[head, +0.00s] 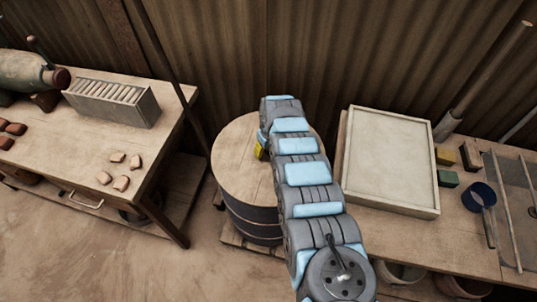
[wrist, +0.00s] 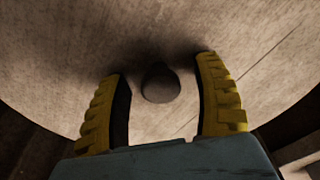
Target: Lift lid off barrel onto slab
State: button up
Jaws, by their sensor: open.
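My gripper (wrist: 163,70) is open, with one yellow finger on each side of the knob and a gap on both sides. In the head view my arm hides the knob and most of the gripper. The pale square slab (head: 388,155) with a raised rim lies on the right table, bare on top.
The right table (head: 460,225) also holds small coloured blocks (head: 447,178), a blue cup (head: 480,195) and rods. The left table (head: 75,135) holds a slotted box (head: 112,100) and several clay pieces (head: 112,182). A corrugated wall stands close behind the barrel, with a pole leaning beside it.

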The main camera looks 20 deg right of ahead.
grip_shut()
jog(key=shift+r, duration=0.15)
